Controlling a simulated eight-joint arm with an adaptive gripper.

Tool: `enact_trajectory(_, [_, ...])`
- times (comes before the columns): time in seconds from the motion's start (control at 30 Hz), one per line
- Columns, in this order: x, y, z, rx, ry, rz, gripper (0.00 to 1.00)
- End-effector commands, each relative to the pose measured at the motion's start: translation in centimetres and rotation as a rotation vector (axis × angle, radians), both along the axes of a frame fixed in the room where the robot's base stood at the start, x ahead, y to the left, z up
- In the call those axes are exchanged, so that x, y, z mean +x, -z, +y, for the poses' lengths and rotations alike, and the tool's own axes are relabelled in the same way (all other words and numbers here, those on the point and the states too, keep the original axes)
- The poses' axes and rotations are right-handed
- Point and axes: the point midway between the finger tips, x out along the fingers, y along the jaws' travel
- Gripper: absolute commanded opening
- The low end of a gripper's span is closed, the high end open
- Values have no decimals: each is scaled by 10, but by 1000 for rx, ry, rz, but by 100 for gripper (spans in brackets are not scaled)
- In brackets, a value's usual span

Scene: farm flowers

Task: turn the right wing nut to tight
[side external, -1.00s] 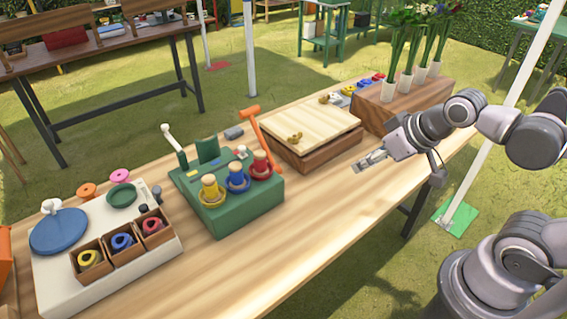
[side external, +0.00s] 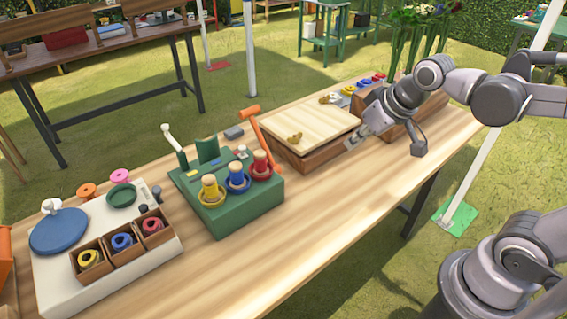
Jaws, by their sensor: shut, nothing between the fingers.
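A wooden press with a pale top board (side external: 310,122) stands on the table over a brown base (side external: 308,154). One brass wing nut (side external: 295,138) sits on the board's near left part. Another small brass piece (side external: 324,99), seemingly a second wing nut, shows at the board's far edge. I cannot tell from this view which is the right one or how tight either is. My gripper (side external: 350,143) is shut and empty, pointing down-left beside the press's right corner, apart from both brass pieces. Whether it touches the press is unclear.
A green stand (side external: 235,212) with colored pegs and an orange lever (side external: 262,136) is left of the press. Small colored pieces (side external: 363,83) lie behind the press. The table front (side external: 330,210) is clear.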

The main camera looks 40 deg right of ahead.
Motion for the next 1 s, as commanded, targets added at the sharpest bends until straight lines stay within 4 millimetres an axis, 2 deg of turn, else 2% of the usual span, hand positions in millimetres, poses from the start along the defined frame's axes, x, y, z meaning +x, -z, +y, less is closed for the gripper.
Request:
enact_trajectory(0.03, [14, -3, -1, 1, 1, 16, 0])
enact_trajectory(0.2, [54, -5, -6, 1, 1, 71, 0])
enact_trajectory(0.43, [100, 5, -11, 1, 1, 135, 0])
enact_trajectory(0.6, [117, 12, -13, 2, -1, 159, 0])
enact_trajectory(0.77, [122, 18, -14, 3, -1, 165, 0])
enact_trajectory(1.0, [134, 47, -14, 3, -1, 164, 0])
